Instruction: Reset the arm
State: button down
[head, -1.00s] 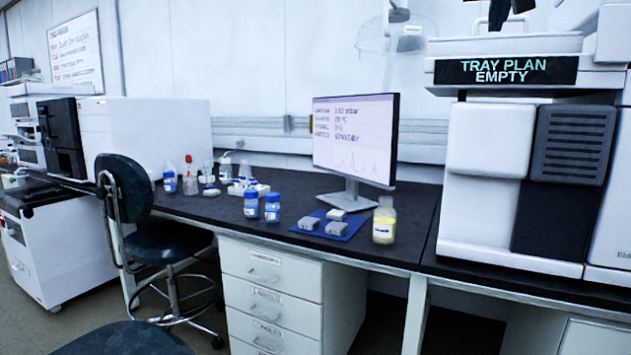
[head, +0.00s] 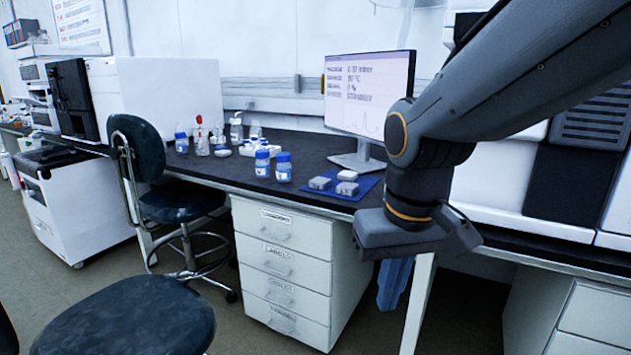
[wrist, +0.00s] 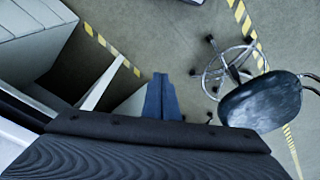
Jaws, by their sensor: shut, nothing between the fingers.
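My arm (head: 440,150) reaches in from the upper right in the head view and bends down in front of the bench. My gripper (head: 391,300) hangs below its dark wrist housing, in front of the bench edge, right of the drawer unit. Its blue fingers are together with nothing between them. They also show in the wrist view as the gripper (wrist: 161,80) pointing over the floor.
The black bench (head: 215,180) carries blue-capped jars (head: 284,168), grey blocks on a blue mat (head: 365,186) and a monitor (head: 368,88). White drawers (head: 283,265) stand below. A dark stool (head: 150,318) and chair (head: 172,206) occupy the left floor; the wrist view shows a chair (wrist: 262,103).

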jog(key=s+a+f+g+p, duration=0.1)
jog(key=s+f+g, duration=0.15)
jog(key=s, duration=0.45)
jog(key=d+r+m+p, duration=0.2)
jog(key=d+r+p, duration=0.7)
jog(key=p, duration=0.9)
jog(key=shift+t, duration=0.35)
jog(key=shift+w+d, duration=0.1)
